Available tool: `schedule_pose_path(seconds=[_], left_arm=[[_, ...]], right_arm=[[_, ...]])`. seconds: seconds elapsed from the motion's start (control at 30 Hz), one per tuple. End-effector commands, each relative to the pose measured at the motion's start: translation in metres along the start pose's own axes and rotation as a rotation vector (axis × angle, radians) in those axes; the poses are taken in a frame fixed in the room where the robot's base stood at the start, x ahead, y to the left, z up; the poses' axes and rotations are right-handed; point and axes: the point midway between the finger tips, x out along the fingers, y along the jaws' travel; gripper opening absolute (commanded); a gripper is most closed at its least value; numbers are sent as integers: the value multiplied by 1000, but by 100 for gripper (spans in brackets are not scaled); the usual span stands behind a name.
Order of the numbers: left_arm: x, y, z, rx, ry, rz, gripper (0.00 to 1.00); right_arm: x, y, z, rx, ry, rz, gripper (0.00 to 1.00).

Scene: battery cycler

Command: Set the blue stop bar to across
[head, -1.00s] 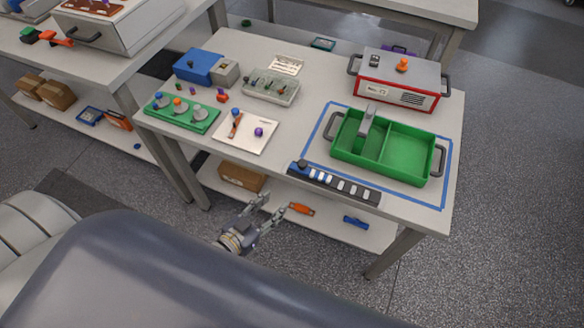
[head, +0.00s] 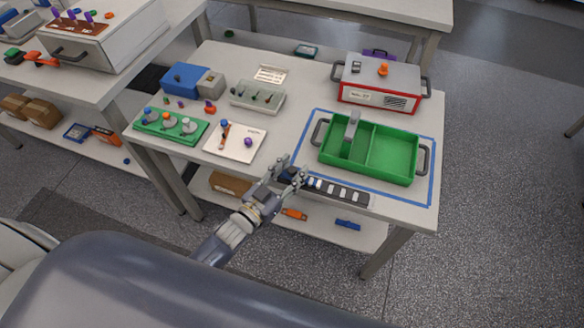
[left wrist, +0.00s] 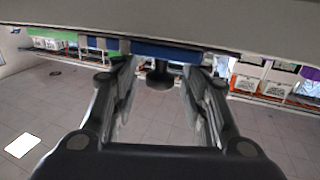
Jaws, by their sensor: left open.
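A dark strip (head: 340,192) with several white tiles lies along the front edge of the table, with blue parts (head: 313,184) near its left end. I cannot tell for sure which blue part is the stop bar. My left gripper (head: 290,175) is open at the strip's left end and partly hides it. In the left wrist view, a blue bar-like piece (left wrist: 165,50) runs across beyond the open fingers (left wrist: 160,68). A dark round knob (left wrist: 159,77) shows between the fingers; contact cannot be told. My right gripper is out of view.
A green divided tray (head: 390,157) stands inside a blue tape outline behind the strip. A shelf (head: 335,230) lies below the tabletop.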

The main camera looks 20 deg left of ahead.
Motion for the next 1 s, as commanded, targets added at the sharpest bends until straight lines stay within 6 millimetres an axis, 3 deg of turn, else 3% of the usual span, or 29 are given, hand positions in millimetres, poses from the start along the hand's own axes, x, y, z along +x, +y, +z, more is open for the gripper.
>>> schedule_pose_path(seconds=[0.33, 0.53, 0.73, 0.87, 1.0], left_arm=[[5, 0, 0, 1, -1, 0, 41], [5, 0, 0, 1, -1, 0, 0], [6, 3, 0, 0, 0, 0, 0], [12, 24, 0, -5, 2, 1, 0], [25, 64, 1, -7, 2, 1, 0]], right_arm=[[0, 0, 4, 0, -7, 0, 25], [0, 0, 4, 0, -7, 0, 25], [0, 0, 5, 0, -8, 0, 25], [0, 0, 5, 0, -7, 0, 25], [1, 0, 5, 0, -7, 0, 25]])
